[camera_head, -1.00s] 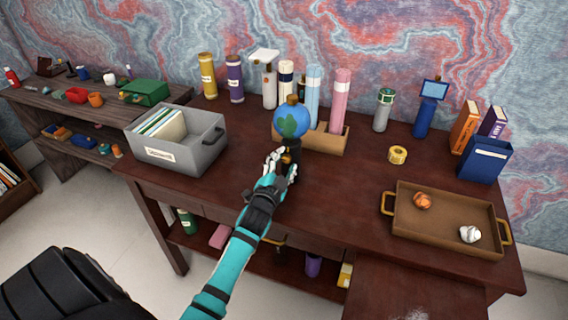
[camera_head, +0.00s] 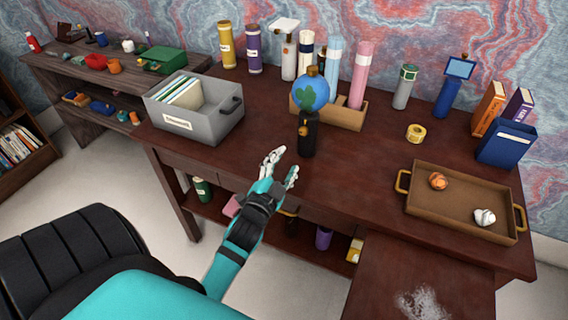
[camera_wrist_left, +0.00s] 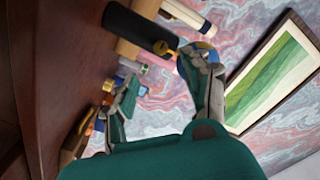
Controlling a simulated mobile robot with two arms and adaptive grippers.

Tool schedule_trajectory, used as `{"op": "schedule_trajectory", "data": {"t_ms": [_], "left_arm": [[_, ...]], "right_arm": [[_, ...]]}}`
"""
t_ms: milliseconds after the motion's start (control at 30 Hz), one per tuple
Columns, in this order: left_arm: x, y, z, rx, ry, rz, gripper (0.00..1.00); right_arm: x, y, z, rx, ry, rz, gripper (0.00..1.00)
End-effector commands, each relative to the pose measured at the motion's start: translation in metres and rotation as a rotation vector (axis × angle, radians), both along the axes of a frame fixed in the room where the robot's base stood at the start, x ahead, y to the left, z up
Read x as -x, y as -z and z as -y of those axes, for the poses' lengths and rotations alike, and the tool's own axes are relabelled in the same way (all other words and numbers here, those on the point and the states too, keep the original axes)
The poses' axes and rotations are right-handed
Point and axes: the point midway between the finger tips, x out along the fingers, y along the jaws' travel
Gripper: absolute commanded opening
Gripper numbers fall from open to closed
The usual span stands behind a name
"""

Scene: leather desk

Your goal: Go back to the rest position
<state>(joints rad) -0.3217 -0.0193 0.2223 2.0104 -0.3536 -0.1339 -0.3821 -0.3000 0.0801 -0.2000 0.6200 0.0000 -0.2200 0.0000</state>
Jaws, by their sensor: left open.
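My left gripper (camera_head: 281,168) is open and empty at the front edge of the dark wooden desk (camera_head: 345,200). Its arm comes in from the lower left. A black bottle-like object (camera_head: 308,135) stands upright on the desk, just beyond and right of the fingers, apart from them. A blue and green globe (camera_head: 311,93) is behind it. In the left wrist view the open fingers (camera_wrist_left: 160,95) show, with the black object (camera_wrist_left: 138,27) above them. My right gripper is not in view.
A grey file box (camera_head: 195,112) stands left of the gripper. A brown tray (camera_head: 460,205) with two balls lies at the right. Several tubes and bottles line the back, with a yellow tape roll (camera_head: 416,133) nearer. A black chair (camera_head: 65,255) is at lower left.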

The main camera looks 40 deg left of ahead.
Motion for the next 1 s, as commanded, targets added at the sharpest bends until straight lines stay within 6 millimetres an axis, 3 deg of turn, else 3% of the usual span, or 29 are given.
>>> {"op": "schedule_trajectory", "data": {"t_ms": [533, 667, 767, 1000], "left_arm": [[0.001, 0.000, 0.000, 0.003, -0.001, -0.003, 0.49], [0.006, 0.009, 0.005, 0.062, -0.006, -0.062, 0.49], [0.019, 0.028, 0.017, 0.173, -0.020, -0.182, 0.49], [0.089, 0.081, 0.070, 0.480, -0.068, -0.588, 0.49]], "right_arm": [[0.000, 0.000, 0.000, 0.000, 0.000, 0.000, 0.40], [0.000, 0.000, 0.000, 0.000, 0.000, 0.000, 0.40], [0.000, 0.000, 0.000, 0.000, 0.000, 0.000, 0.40], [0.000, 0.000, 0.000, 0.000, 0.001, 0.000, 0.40]]}}
